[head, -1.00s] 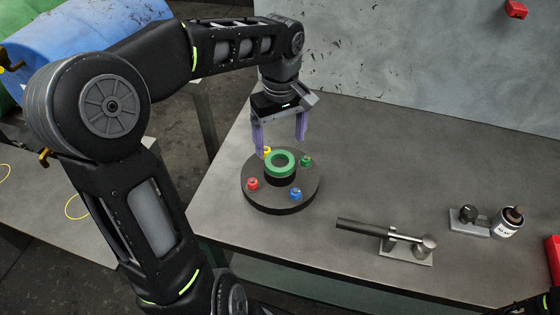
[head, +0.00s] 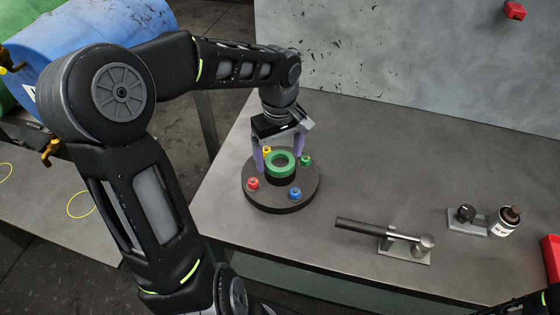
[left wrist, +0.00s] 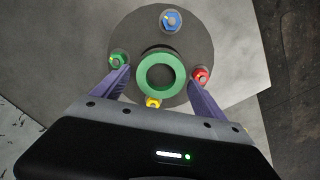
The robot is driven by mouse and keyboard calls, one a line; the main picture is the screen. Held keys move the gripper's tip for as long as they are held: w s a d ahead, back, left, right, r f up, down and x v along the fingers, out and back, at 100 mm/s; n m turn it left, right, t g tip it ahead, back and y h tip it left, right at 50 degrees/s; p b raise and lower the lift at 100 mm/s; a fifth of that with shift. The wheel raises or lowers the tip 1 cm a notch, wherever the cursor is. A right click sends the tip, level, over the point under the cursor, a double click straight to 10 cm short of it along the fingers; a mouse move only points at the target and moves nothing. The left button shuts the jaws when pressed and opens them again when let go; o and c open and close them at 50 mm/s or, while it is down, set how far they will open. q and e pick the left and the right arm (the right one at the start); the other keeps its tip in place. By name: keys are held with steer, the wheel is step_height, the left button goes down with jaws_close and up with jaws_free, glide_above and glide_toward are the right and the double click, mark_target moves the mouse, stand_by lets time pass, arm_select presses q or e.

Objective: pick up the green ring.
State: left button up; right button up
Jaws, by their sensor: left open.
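The green ring (head: 280,163) lies on top of a dark central post on a round dark base (head: 282,203). In the left wrist view the ring (left wrist: 161,88) sits between and just ahead of my open fingers. My left gripper (head: 275,154) is open and empty, its purple fingers pointing down just behind and around the ring's far side. The left gripper (left wrist: 159,85) also shows in the wrist view, with one finger on each side of the ring and gaps between. I cannot tell whether the fingertips are level with the ring. My right gripper is not in view.
Around the post on the base stand small red (head: 253,184), blue (head: 295,194), green (head: 305,160) and yellow (head: 267,150) pegs, close to the fingers. The table between is clear.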

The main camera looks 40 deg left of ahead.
arm_select(q)
steer(key=c, duration=1.4)
steer(key=shift+r, duration=0.1)
step_height(320, 180, up, 10)
steer(key=shift+f+b, duration=0.1)
steer(key=shift+b, duration=0.45)
